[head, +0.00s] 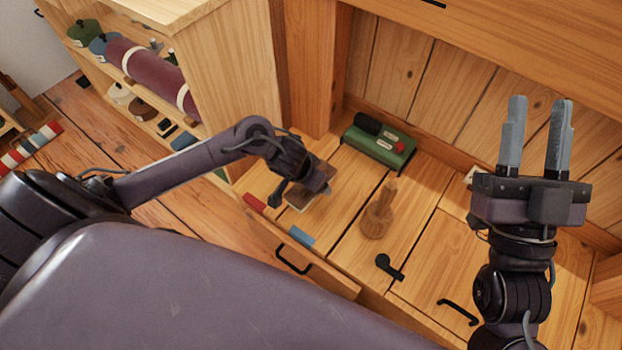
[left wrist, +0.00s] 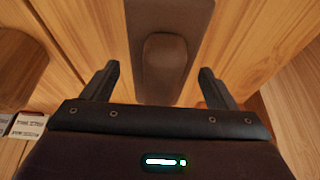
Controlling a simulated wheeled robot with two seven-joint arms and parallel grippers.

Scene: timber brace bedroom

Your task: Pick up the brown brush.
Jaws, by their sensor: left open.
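The brown brush (left wrist: 170,18) is a dark brown flat piece with a raised rounded grip, in the left wrist view. It lies on the wooden surface. In the head view the brush (head: 301,200) is partly hidden by my left gripper (head: 303,190). That gripper points down over it, with one finger to each side. In the left wrist view the left gripper (left wrist: 158,85) is open, the brush's grip between its fingers with gaps on both sides. My right gripper (head: 538,135) is raised at the right, fingers upward, open and empty.
A green box (head: 378,147) stands behind the brush, and a turned wooden piece (head: 377,215) to its right. A small black item (head: 389,267) lies nearer. Red (head: 254,203) and blue (head: 301,236) pieces sit along the front edge. A shelf unit (head: 225,85) rises at left.

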